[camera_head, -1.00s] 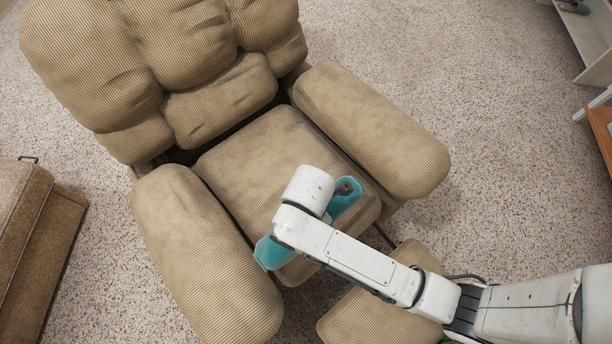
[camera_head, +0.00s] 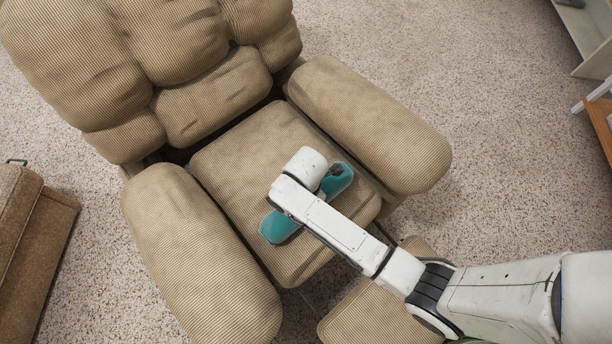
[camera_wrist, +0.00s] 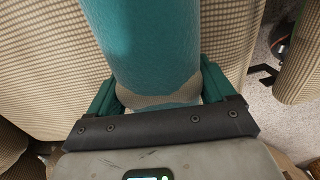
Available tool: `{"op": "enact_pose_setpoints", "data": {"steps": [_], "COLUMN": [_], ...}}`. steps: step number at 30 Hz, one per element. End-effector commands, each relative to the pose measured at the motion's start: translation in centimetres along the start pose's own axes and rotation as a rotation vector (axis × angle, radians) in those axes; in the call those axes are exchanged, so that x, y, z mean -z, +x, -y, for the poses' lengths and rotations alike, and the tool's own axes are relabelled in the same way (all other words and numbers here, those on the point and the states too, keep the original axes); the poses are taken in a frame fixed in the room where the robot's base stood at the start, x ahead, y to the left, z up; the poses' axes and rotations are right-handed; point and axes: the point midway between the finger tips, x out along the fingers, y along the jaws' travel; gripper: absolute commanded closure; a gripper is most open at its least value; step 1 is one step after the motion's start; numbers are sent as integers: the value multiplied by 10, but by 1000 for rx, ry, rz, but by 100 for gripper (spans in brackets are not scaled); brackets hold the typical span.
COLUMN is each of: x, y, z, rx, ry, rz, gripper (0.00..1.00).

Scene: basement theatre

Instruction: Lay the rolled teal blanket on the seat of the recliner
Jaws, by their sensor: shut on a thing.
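The rolled teal blanket (camera_head: 279,227) shows at both sides of my wrist in the head view, over the front part of the recliner's seat (camera_head: 240,160). I cannot tell if it touches the seat. In the wrist view the blanket (camera_wrist: 145,45) runs up between the two teal fingers of my gripper (camera_wrist: 160,92), which is shut on it. The recliner (camera_head: 200,255) is tan and woven, with thick armrests on both sides of the seat. My wrist hides the blanket's middle in the head view.
The armrests (camera_head: 370,125) rise beside the seat, and the footrest (camera_head: 365,318) is below my arm. A brown upholstered piece (camera_head: 30,250) stands at the left. A shelf (camera_head: 588,35) and an orange-brown wooden piece (camera_head: 600,120) are at the right edge. Speckled carpet lies between.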

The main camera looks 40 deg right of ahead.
Motion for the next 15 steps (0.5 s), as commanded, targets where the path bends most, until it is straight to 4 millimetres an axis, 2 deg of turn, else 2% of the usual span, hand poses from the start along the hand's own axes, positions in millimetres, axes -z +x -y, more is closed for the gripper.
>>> {"op": "enact_pose_setpoints", "data": {"steps": [8,9,14,15], "x": [0,0,0,0], "y": [1,1,1,1], "z": [-1,0,0,0], "rx": [-2,-1,-1,-1], "ry": [0,0,-1,-1], "rz": [0,0,0,0], "gripper": [57,15,0,0]}}
